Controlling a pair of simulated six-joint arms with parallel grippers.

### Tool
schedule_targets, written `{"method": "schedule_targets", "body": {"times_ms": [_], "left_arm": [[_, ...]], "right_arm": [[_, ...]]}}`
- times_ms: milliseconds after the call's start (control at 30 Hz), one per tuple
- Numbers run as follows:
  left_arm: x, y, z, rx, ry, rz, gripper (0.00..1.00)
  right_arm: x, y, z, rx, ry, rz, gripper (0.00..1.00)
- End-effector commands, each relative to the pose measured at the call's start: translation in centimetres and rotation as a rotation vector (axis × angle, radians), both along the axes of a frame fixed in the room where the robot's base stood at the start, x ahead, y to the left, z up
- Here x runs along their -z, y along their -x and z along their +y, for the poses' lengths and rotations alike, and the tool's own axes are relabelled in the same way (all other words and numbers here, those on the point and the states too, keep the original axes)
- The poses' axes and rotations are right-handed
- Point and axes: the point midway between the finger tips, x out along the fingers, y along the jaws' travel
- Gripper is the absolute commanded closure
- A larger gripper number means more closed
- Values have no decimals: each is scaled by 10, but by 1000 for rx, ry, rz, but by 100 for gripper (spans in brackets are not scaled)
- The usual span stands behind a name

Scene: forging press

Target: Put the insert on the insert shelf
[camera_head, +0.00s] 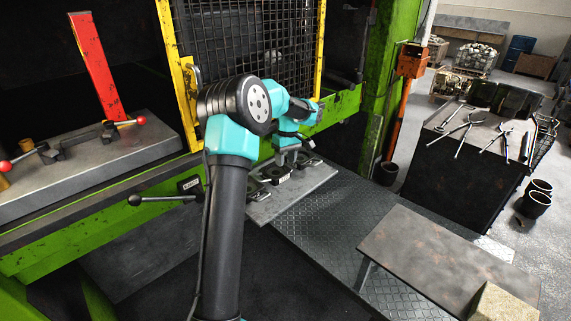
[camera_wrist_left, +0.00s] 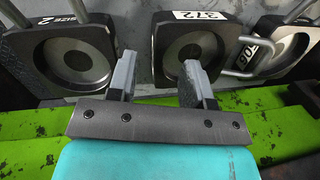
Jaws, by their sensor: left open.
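Several dark block-shaped inserts with round recesses lie in a row on a grey shelf plate (camera_head: 290,198) in front of the press. In the left wrist view, the middle insert (camera_wrist_left: 189,52) has a white label. A left insert (camera_wrist_left: 72,60) has white lettering on its edge, and a right insert (camera_wrist_left: 285,48) is partly cut off by the frame. My left gripper (camera_wrist_left: 160,80) is open with nothing between its fingers. Its right finger overlaps the lower edge of the middle insert in the picture; I cannot tell whether they touch. My right gripper is not in view.
The green press frame (camera_head: 345,107) and mesh guard (camera_head: 250,40) stand behind the shelf. A lever with a black knob (camera_head: 134,200) juts out at left. A dark table (camera_head: 470,140) with tongs and a brown-topped table (camera_head: 430,262) stand at right.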

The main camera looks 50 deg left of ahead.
Motion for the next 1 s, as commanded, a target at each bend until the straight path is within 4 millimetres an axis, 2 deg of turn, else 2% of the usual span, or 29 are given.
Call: {"method": "schedule_targets", "body": {"times_ms": [300, 500, 700, 1000], "left_arm": [[-59, -10, 4, 1, 0, -3, 54], [-88, -14, 6, 0, -1, -2, 54], [-99, -15, 6, 1, 0, 0, 54], [-99, -15, 6, 1, 0, 0, 54]], "right_arm": [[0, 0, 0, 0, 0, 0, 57], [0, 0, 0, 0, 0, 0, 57], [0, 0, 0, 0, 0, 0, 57], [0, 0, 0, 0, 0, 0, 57]]}}
